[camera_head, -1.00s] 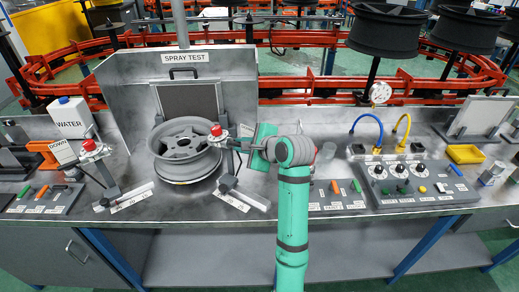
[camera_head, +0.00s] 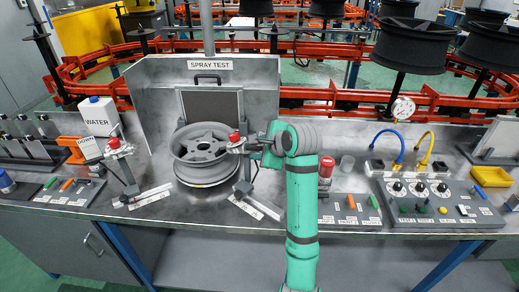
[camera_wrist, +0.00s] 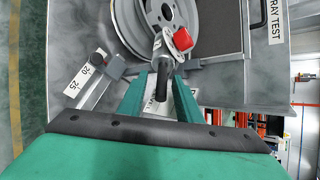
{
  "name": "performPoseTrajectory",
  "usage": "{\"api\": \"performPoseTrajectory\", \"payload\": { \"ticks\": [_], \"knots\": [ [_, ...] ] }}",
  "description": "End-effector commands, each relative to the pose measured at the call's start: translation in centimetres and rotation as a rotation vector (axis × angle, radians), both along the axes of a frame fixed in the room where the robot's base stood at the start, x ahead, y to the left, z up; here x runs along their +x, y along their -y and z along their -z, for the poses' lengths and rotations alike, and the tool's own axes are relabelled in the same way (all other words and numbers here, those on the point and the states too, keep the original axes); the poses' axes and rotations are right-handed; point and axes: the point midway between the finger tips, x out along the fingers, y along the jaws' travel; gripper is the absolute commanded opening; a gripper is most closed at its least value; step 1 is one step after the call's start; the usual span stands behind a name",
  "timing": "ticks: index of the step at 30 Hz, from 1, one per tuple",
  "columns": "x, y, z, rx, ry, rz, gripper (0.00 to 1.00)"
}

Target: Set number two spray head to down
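The right spray head (camera_head: 235,139), with a red knob, stands on a post in front of the wheel (camera_head: 203,158). My gripper (camera_wrist: 161,75) reaches it from the right. In the wrist view, the spray head's red knob (camera_wrist: 183,39) is just beyond my fingertips, and its dark handle (camera_wrist: 162,86) lies between my fingers. The fingers look open, with narrow gaps beside the handle. The left spray head (camera_head: 114,144) also has a red knob and stands apart from my gripper. I cannot read which head is number two.
The spray test booth (camera_head: 258,90) stands behind the wheel. A white water container (camera_head: 99,117) and an orange part with a DOWN label (camera_head: 88,148) are at left. A control panel (camera_head: 440,205) is at right. Angled scales (camera_head: 256,204) lie before the wheel.

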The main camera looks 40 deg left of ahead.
Motion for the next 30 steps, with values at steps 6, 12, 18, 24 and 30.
{"api": "performPoseTrajectory", "payload": {
  "ticks": [6, 12, 18, 24, 30],
  "knots": [
    [0.2, 0.1, -0.1, 0.002, 0.001, 0.003, 0.31],
    [0.0, 0.8, -0.8, 0.004, 0.003, 0.004, 0.31],
    [-1.0, 3.2, -3.0, 0.004, 0.006, 0.003, 0.31],
    [-2.0, 5.9, -5.2, 0.004, 0.004, 0.004, 0.31],
    [-2.7, 7.5, -6.6, 0.001, 0.003, 0.003, 0.31]
  ]
}}
